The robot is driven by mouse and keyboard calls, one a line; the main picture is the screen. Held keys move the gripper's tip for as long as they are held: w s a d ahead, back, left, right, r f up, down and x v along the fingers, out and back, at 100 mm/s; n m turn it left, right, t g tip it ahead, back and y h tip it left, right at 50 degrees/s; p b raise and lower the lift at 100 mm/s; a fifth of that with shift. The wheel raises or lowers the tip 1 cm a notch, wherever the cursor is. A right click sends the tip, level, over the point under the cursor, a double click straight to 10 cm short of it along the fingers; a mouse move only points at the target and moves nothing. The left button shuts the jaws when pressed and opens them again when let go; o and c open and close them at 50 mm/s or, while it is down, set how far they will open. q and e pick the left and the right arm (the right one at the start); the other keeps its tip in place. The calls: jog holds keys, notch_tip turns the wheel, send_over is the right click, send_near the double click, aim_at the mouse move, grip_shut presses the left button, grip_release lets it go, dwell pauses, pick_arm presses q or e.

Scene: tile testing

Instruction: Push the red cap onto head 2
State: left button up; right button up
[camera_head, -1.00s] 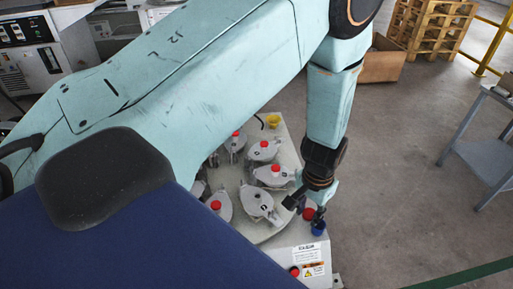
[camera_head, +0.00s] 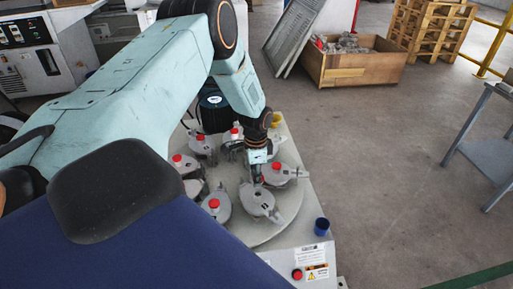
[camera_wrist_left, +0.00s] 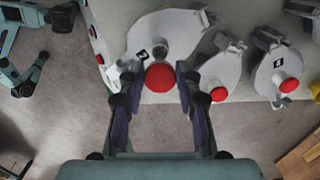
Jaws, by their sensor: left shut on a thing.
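My left gripper (camera_head: 257,180) reaches down over the near part of the round turntable (camera_head: 290,212). In the left wrist view its two fingers are shut on the red cap (camera_wrist_left: 159,77). The cap is in front of a bare grey head (camera_wrist_left: 172,22) with a short post and a small black tag; whether they touch is unclear. In the head view this head (camera_head: 257,202) shows no red cap on top, and the gripper is right above its far part. The tag's number is too small to read. My right gripper is in neither view.
Several other grey heads with red caps (camera_head: 214,203) ring the turntable close to the gripper. Open floor lies to the right.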

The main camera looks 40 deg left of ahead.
pick_arm(q)
jog(key=shift+f+b, duration=2.15)
jog(key=shift+f, duration=0.25)
jog(key=shift+f+b, duration=0.3)
jog(key=shift+f, duration=0.05)
jog(key=shift+f+b, duration=0.45)
jog(key=shift+f, duration=0.35)
dwell(0.4)
jog(key=o, duration=0.8)
jog(key=o, duration=0.5)
jog(key=shift+c, duration=0.2)
